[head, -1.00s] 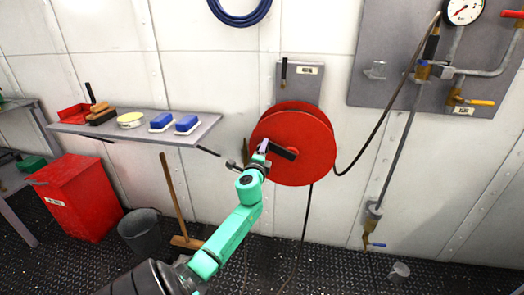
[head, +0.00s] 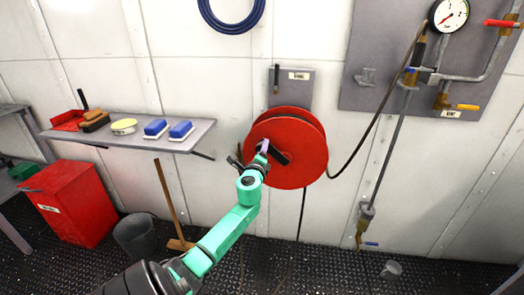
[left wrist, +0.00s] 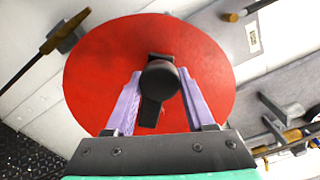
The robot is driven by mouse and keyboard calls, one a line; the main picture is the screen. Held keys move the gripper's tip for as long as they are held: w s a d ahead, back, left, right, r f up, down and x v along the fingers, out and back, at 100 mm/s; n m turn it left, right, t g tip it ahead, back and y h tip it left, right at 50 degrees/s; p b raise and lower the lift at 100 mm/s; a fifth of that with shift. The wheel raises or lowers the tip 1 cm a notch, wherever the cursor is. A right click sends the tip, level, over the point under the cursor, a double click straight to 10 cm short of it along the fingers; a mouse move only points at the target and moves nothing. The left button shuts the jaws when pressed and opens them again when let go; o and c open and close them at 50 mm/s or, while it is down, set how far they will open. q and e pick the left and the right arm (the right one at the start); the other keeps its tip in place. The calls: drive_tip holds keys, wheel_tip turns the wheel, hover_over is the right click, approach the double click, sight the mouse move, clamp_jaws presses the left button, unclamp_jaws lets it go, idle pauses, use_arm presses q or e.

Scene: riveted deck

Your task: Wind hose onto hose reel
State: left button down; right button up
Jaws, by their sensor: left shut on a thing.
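The red hose reel (head: 300,150) is mounted on the white wall in the middle of the head view. Its red face (left wrist: 90,75) fills much of the left wrist view. A black crank handle (left wrist: 160,80) with a round knob stands out from that face. My left gripper (head: 264,148) is at the crank, with its pale purple fingers on either side of the knob, shut on it; it also shows in the left wrist view (left wrist: 163,100). The dark hose (head: 302,215) hangs from under the reel toward the floor. Another dark line (head: 375,120) runs from the reel's right up to the gauge panel. My right gripper is not seen.
A grey shelf (head: 110,139) with blue-and-white brushes (head: 181,131) juts out at the left. Below it are a red bin (head: 70,200), a grey bucket (head: 135,235) and a broom (head: 170,200). The gauge panel (head: 390,60) is at the upper right.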

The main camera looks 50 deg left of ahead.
use_arm(q)
drive_tip(key=shift+c, duration=2.2)
unclamp_jaws()
drive_tip(key=shift+r, duration=0.3)
drive_tip(key=shift+o, duration=0.8)
drive_tip(key=shift+f, duration=0.2)
drive_tip(key=v, duration=1.4)
drive_tip(key=shift+s+d, duration=0.15)
drive_tip(key=shift+d, duration=0.05)
drive_tip(key=shift+p, duration=0.3)
